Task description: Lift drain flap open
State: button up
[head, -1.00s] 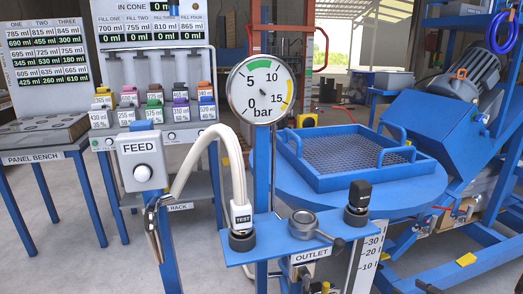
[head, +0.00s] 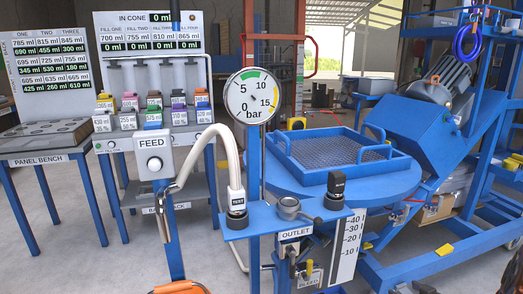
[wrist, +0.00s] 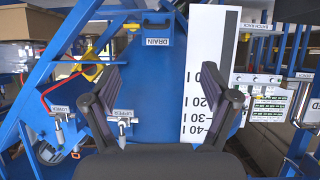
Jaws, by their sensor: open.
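My gripper (wrist: 158,98) is open and empty in the wrist view, its two dark fingers wide apart in front of blue machinery. A white DRAIN label (wrist: 157,42) sits at the top centre, above and beyond the gap between the fingers. A small blue-grey piece (wrist: 155,17) shows just above the label; I cannot tell for sure whether it is the drain flap or how it stands. No finger touches the label. The fingers and the drain label are not recognizable in the head view.
A white scale plate (wrist: 205,75) stands right of centre in the wrist view, partly behind the right finger. UPPER (wrist: 124,114) and LOWER (wrist: 60,109) fittings are on the left. In the head view, the OUTLET bracket (head: 265,222) and hose (head: 224,150) stand before the round blue table (head: 400,180).

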notch_tip(320, 180, up, 14)
jog(key=g+h+p, duration=0.3)
jog(key=h+p, duration=0.1)
jog(key=p, duration=0.3)
jog(key=s+a+r+m+g+h+p, duration=0.1)
jog(key=s+a+r+g+p, duration=0.15)
jog(key=r, duration=0.35)
jog(key=s+a+r+m+g+h+p, duration=0.1)
jog(key=s+a+r+p, duration=0.25)
jog(key=r, duration=0.25)
jog(key=s+a+r+g+y+p, duration=0.1)
jog(key=s+a+r+g+p, duration=0.1)
jog(key=s+a+r+p, duration=0.2)
jog(key=s+a+r+g+y+p, duration=0.1)
jog(key=s+a+r+g+p, duration=0.2)
jog(key=s+a+r, duration=0.6)
jog(key=s+a+r+g+y+p, duration=0.1)
jog(key=s+a+r+g+p, duration=0.2)
jog(key=s+a, duration=0.9)
jog(key=s+r+p, duration=0.3)
jog(key=s+r, duration=0.1)
jog(key=s, duration=0.2)
jog(key=shift+s+a+m+y+p, duration=0.2)
jog(key=shift+s+m+y+p, duration=0.1)
jog(key=shift+s+y+p, duration=0.1)
